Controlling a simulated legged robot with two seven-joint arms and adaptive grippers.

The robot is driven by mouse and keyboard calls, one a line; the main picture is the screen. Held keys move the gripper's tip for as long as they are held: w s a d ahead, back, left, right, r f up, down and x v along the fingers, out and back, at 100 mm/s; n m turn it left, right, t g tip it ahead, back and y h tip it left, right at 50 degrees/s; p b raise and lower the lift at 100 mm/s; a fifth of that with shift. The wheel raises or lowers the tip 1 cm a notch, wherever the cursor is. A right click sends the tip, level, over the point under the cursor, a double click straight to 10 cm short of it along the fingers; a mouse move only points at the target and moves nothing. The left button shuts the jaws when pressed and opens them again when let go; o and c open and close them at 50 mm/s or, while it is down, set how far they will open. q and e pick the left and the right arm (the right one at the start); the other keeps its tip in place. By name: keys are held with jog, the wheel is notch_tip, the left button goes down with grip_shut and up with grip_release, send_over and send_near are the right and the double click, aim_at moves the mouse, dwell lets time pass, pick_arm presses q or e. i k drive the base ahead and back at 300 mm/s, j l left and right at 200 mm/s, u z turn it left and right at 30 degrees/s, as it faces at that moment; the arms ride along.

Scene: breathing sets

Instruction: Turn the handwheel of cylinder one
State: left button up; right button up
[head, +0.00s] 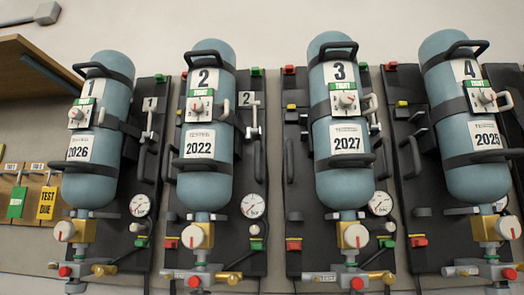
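Cylinder one (98,130) is a blue-grey bottle with the number 1 plate, a green tag and a 2026 label. It stands at the left of the row, strapped to a dark backplate. Its handwheel (65,231) is a round white knob with a red mark at its centre. It sits on the left side of the brass valve block (83,231) under the bottle. A pressure gauge (140,205) is at the right of the valve. Neither of my grippers is in the head view, and nothing touches the handwheel.
Cylinders two (205,130), three (340,130) and four (467,110) stand to the right with similar valves. Yellow and green tags (47,203) hang at the far left, below a wooden shelf (30,68). The space before the valves looks clear.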

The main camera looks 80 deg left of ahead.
aim_at(64, 231)
jog(key=u, duration=3.65)
